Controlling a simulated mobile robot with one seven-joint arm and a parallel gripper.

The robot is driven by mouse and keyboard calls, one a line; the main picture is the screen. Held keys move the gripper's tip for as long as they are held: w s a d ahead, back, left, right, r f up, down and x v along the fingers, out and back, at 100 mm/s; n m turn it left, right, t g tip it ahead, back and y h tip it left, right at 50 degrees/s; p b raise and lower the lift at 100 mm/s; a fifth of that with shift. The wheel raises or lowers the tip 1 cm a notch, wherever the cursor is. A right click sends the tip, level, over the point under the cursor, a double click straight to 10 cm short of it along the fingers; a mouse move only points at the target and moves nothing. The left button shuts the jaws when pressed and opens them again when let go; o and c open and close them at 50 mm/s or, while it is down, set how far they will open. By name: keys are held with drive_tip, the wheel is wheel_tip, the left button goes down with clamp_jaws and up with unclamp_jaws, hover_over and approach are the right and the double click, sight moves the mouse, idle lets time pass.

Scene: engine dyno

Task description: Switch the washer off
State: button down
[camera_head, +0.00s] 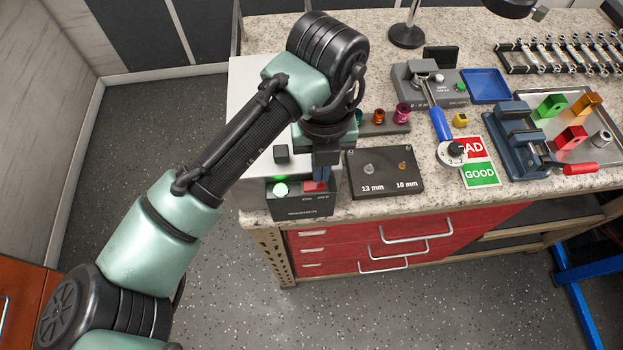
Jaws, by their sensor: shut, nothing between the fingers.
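The washer's dark control box (302,205) stands at the left front corner of the bench. A round green lamp (281,189) on it glows brightly. To the right of the lamp is a red switch (314,187), partly covered by my gripper. My gripper (322,174) points down with its fingers shut and empty, right at the red switch. I cannot tell whether the fingertips touch it. The washer's pale body (250,130) extends behind the box, partly hidden by my arm.
A black tray marked 13 mm and 10 mm (384,186) lies just right of the control box. Coloured sockets (402,113) stand behind it. A torque wrench (440,124), a BAD/GOOD card (481,174) and a blue vise (514,145) are farther right. Floor left of the bench is clear.

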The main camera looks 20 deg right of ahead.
drive_tip(key=shift+f+b, duration=0.8)
drive_tip(key=shift+f, duration=0.25)
drive_tip(key=shift+r, duration=0.2)
wheel_tip(320, 180, up, 7)
drive_tip(key=p, duration=0.5)
drive_tip(key=shift+p, duration=0.3)
drive_tip(key=shift+f, duration=0.15)
idle(0.4)
